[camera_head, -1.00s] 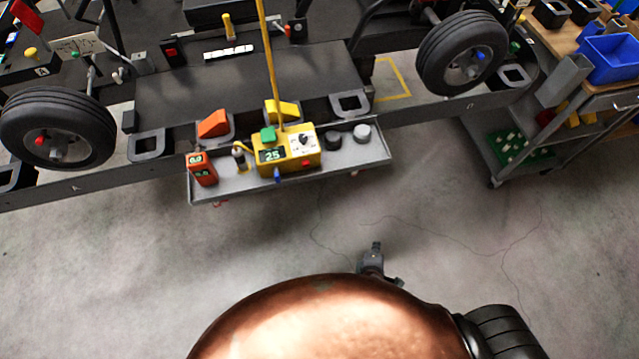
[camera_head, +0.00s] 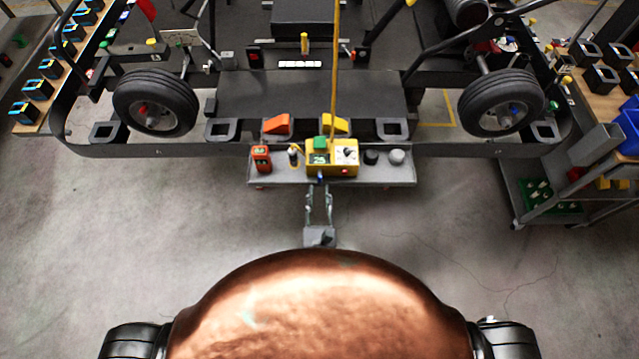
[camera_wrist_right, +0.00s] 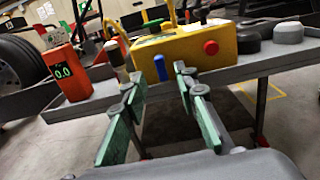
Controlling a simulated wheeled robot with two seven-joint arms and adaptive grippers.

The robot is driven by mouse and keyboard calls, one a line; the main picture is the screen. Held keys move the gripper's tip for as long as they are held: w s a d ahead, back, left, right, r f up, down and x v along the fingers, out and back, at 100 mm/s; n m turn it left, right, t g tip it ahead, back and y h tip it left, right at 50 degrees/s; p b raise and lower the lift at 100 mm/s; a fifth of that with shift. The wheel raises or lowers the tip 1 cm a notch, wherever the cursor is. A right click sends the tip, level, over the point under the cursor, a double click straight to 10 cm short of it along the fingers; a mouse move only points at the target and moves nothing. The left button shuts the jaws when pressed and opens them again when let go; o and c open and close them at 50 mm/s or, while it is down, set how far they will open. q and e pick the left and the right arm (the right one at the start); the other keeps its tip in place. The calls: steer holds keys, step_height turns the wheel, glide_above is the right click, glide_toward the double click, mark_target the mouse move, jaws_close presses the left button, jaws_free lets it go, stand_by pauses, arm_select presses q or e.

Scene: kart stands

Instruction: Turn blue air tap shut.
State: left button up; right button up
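The blue tap (camera_head: 320,177) is a small blue lever on the front of the yellow box (camera_head: 344,170) on the grey tray of the kart stand. In the right wrist view the blue tap (camera_wrist_right: 160,67) hangs upright below the box's front face. My right gripper (camera_head: 319,194) is just in front of the tray, its fingers pointing at the box. In the right wrist view my right gripper (camera_wrist_right: 160,78) is open, with one green-padded finger on each side of the tap and nothing held. Contact with the tap cannot be seen. My left gripper is out of view.
The grey tray (camera_head: 287,179) also holds an orange meter (camera_head: 261,159), a small bottle (camera_head: 293,156), a black knob (camera_head: 371,157) and a grey knob (camera_head: 397,157). A trolley (camera_head: 511,183) stands at right. The floor in front is clear.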

mark_target(320, 180)
steer(key=shift+w, duration=1.8)
steer(key=shift+c, duration=0.7)
jaws_close()
